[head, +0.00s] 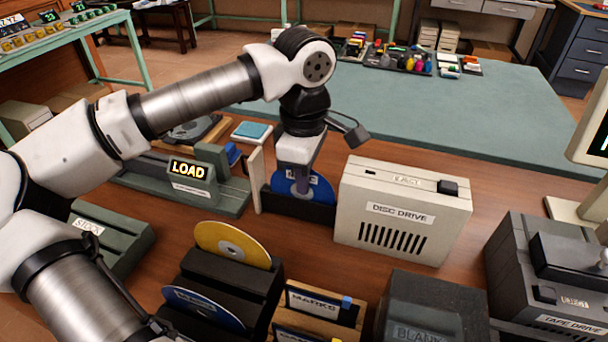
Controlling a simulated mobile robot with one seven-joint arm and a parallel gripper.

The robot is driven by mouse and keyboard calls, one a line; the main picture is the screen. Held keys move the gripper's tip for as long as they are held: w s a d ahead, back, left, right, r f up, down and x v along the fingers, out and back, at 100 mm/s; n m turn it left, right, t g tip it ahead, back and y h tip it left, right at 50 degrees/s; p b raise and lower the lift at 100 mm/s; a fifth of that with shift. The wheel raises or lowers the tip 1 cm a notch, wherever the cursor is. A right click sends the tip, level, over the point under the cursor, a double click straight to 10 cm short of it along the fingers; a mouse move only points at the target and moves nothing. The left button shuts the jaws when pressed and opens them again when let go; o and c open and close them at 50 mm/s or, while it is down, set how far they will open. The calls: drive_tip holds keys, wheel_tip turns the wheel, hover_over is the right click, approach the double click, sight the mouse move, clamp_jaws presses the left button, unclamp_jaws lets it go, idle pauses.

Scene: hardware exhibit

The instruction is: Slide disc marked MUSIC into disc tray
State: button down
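A blue disc (277,185) stands upright with its lower part behind the wall of a dark tray (318,214), left of the disc drive (398,216). My gripper (301,184) points down over this disc, with a finger in front of its face. The finger and hand hide most of the disc's label, so I cannot read it as MUSIC. The other finger is hidden, so I cannot tell whether the gripper grips the disc or only straddles it.
A dark rack in front holds a yellow disc (232,243) and another blue disc (203,304). A wooden holder (316,315) and a dark box (432,308) stand beside it. The LOAD unit (186,180) is left of the tray; the tape drive (550,275) is right.

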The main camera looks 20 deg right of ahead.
drive_tip(key=c, duration=2.1)
unclamp_jaws()
drive_tip(key=shift+c, duration=0.2)
drive_tip(key=o, duration=0.5)
drive_tip(key=shift+o, duration=0.2)
drive_tip(key=shift+r, duration=0.15)
drive_tip(key=shift+r+p, duration=2.7)
drive_tip(key=shift+r, duration=1.2)
